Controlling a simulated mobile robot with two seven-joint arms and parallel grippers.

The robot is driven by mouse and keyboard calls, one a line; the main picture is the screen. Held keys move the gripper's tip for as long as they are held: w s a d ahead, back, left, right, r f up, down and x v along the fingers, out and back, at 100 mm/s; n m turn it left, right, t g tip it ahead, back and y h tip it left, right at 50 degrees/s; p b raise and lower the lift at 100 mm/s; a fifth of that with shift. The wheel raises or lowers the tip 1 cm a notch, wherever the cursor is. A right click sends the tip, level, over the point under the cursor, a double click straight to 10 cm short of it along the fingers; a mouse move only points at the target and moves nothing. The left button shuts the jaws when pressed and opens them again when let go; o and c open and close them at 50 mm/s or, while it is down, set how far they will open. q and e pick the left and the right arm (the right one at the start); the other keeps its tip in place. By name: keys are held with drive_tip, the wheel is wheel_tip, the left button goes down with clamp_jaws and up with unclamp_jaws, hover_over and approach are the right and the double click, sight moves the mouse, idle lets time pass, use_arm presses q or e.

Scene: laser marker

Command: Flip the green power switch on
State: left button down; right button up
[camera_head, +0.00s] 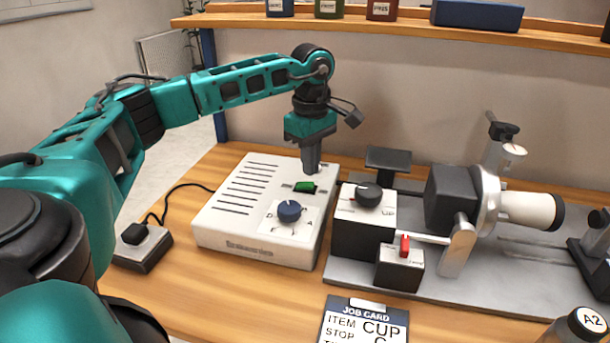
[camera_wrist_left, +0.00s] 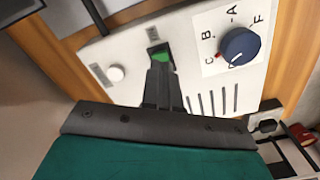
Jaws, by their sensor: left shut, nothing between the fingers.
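The green power switch (camera_head: 305,187) is on top of the white control box (camera_head: 222,232), behind its blue dial (camera_head: 289,211). My left gripper (camera_head: 312,170) points down just behind the switch, shut and empty. In the left wrist view the fingertips (camera_wrist_left: 157,70) are at the edge of the green switch (camera_wrist_left: 160,55) and hide part of it; I cannot tell whether they touch it. The blue dial (camera_wrist_left: 240,46) is beside it on a lettered plate. My right gripper is not in view.
Right of the box, a grey base plate (camera_head: 470,299) carries a black-knobbed box (camera_head: 363,227), a red switch (camera_head: 405,246) and a cup-holding clamp (camera_head: 488,200). A job card (camera_head: 365,322) lies in front. A power block (camera_head: 143,250) with cable stands left. A shelf (camera_head: 400,30) runs behind.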

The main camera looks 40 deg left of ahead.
sight(311, 184)
use_arm(q)
drive_tip(key=shift+r+p, duration=0.6)
drive_tip(key=shift+r, duration=0.35)
drive_tip(key=shift+r+p, duration=0.8)
drive_tip(key=shift+r, duration=0.2)
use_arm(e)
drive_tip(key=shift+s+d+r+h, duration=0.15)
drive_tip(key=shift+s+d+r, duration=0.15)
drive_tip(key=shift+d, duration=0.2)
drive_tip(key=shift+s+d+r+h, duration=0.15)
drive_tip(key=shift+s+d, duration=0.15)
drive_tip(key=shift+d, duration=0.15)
